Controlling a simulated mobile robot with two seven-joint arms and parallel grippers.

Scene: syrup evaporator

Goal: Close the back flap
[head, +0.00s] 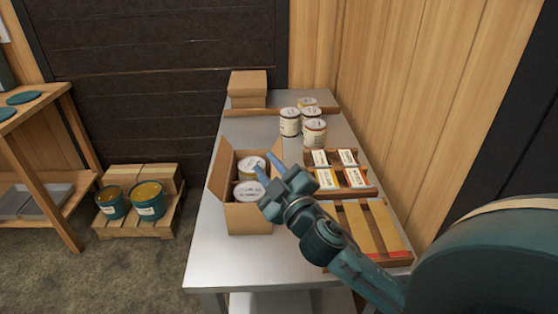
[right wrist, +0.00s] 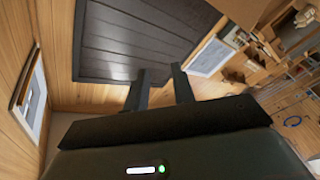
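An open cardboard box (head: 247,220) stands on the metal table, with light-lidded cans (head: 248,190) inside. Its left flap (head: 220,178) stands up and leans outward. Another flap (head: 279,148) stands up at the right, partly behind my gripper. The back flap cannot be clearly made out in the head view. In the right wrist view the fingers (right wrist: 159,88) are also spread and empty; the box does not show there. My left gripper is not in view.
Several cans (head: 315,132) stand at the table's back right. Wooden trays with labelled packs (head: 325,178) and long tan pieces (head: 380,226) lie along the right side. A closed carton (head: 248,84) sits at the back. The metal table (head: 212,256) is bare at front left.

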